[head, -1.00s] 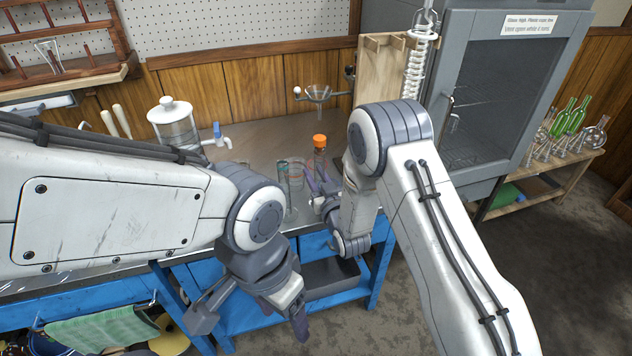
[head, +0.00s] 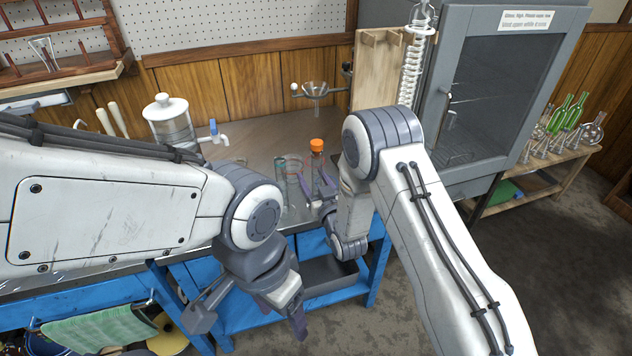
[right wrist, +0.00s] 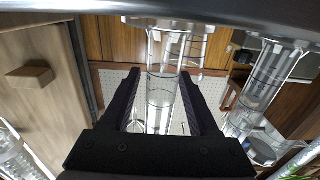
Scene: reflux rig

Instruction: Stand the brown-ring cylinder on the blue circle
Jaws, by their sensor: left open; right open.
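A clear cylinder with an orange top (head: 317,147) is upright near the bench's front edge. My right gripper (head: 315,185) is open around its lower part. In the right wrist view, a clear cylinder with thin rings (right wrist: 161,85) is between the open fingers of my right gripper (right wrist: 160,90). I cannot tell its ring colour there. Two more clear cylinders stand just left, one with a reddish rim (head: 294,162) and one with a teal rim (head: 281,168). My left gripper (head: 255,312) is open and empty, low in front of the bench. I cannot make out the blue circle.
A lidded glass jar with a tap (head: 172,122) stands left on the bench (head: 255,133). A funnel on a holder (head: 315,90) is behind the cylinders. A wooden board with a glass coil (head: 412,70) and a grey cabinet (head: 500,90) are at the right. Neighbouring glass stands close.

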